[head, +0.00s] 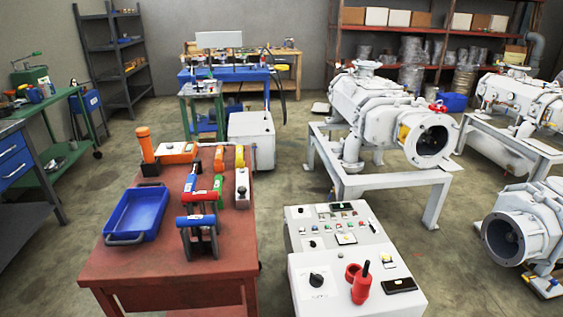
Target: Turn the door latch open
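No door latch can be made out with certainty. A black rotary knob (318,280) with a small label below it sits on the sloped face of the near white control cabinet (303,262); I cannot tell whether it is the latch. Beside it stands a red part with a black handle (361,286), next to a red ring and a dark flat device (399,285). Neither of my grippers nor my arms shows in the head view.
A red workbench (170,262) at left holds a blue tray (138,213) and several coloured tools. A white vacuum machine (386,115) stands on a frame behind the cabinet; more machines stand at right. Bare floor (285,185) lies between bench and cabinet.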

